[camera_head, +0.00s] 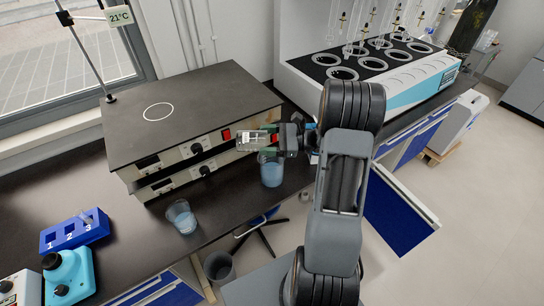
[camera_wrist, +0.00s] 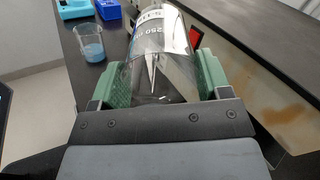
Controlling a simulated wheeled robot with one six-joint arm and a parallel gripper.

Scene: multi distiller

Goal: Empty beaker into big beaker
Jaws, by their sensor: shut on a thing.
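My gripper (camera_head: 276,141) is shut on a clear glass beaker (camera_head: 251,142), which lies tipped on its side in the air. In the wrist view this beaker (camera_wrist: 160,50) sits between the green finger pads, with a "250" marking; I see no blue liquid in it. A beaker with blue liquid (camera_head: 271,172) stands upright on the bench just below my gripper. Another upright beaker with blue liquid (camera_head: 181,218) stands farther left near the bench edge, and a beaker with blue liquid shows in the wrist view (camera_wrist: 90,46). Which one is the big beaker I cannot tell for certain.
Stacked hotplate units (camera_head: 190,115) stand behind the beakers. A distiller with several round openings (camera_head: 375,68) is at the back right. A blue numbered rack (camera_head: 75,230) and a light-blue device (camera_head: 68,275) are at left. Bare bench lies between rack and beakers.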

